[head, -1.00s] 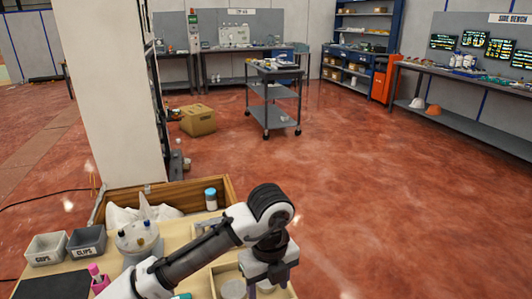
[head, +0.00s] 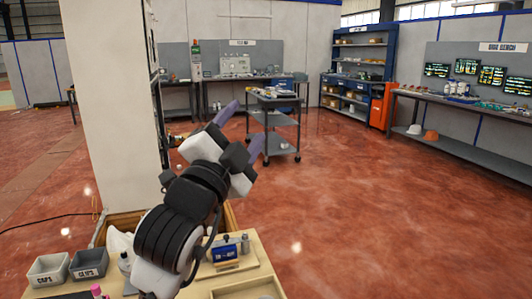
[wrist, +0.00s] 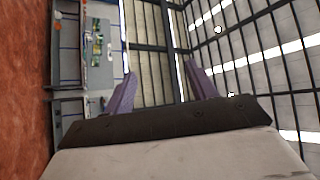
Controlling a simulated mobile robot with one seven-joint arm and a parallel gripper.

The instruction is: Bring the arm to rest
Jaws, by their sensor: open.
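My gripper (head: 241,131) is raised above the wooden work table (head: 258,265) in the head view, its two purple fingers pointing up and to the right. The fingers are spread apart with nothing between them. In the wrist view my gripper (wrist: 162,76) is also open and empty, facing the far wall and roof beams. My folded arm hides part of the table and what lies behind it.
Grey bins marked CAPS (head: 48,269) and CLIPS (head: 89,263) stand at the table's left. A blue device (head: 224,253) sits on the table right of my arm. A white pillar (head: 103,110) rises behind. A grey cart (head: 272,125) stands farther off. Red floor is clear at right.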

